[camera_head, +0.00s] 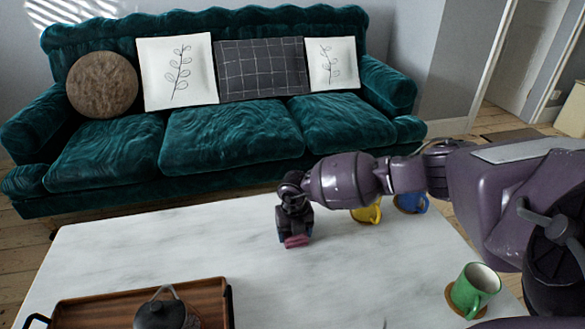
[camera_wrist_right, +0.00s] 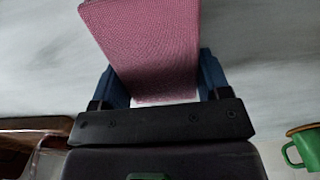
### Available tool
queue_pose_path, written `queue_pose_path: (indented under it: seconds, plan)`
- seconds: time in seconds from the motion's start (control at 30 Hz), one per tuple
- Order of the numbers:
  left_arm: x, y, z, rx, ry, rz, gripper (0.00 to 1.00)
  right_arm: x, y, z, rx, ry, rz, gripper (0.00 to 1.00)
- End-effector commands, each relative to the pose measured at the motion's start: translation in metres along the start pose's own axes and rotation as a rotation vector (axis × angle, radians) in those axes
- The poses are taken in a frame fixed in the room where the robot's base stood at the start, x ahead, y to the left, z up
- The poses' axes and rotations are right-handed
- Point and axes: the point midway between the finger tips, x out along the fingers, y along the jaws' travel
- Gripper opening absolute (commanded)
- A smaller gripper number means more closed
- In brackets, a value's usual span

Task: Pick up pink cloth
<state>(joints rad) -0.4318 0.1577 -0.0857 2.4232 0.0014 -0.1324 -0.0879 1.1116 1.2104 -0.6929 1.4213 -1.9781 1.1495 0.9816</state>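The pink cloth (camera_head: 297,241) shows as a small patch at the tip of my right gripper (camera_head: 295,236), low over the white table. In the right wrist view, the pink cloth (camera_wrist_right: 155,45) fills the gap between the blue fingers of my right gripper (camera_wrist_right: 163,80), with a finger against each side. I cannot tell whether the cloth touches the table. Most of the cloth is hidden behind the gripper in the head view. My left gripper is not in view.
The white table (camera_head: 130,255) holds a wooden tray (camera_head: 215,295) with a dark teapot (camera_head: 165,314) at front left. A green mug (camera_head: 474,289) stands at right. Yellow (camera_head: 367,213) and blue (camera_head: 411,203) mugs stand behind my right arm. A teal sofa (camera_head: 230,135) is behind.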

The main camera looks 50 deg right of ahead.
Motion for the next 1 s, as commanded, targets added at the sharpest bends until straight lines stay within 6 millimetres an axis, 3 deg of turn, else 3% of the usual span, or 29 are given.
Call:
queue_pose_path:
  seconds: [0.1, 0.33, 0.47, 1.0]
  plan:
    - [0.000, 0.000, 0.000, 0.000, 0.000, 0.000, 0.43, 0.000, 0.000, 0.000, 0.000, 0.000, 0.000, 0.43]
    - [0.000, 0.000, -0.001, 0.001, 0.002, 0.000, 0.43, -0.003, 0.000, 0.000, 0.000, -0.001, 0.001, 0.43]
    - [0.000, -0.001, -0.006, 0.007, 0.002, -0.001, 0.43, -0.016, 0.001, 0.001, 0.000, -0.005, 0.003, 0.43]
    - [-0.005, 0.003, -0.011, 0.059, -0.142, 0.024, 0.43, -0.149, 0.002, 0.003, 0.000, -0.012, 0.008, 0.43]
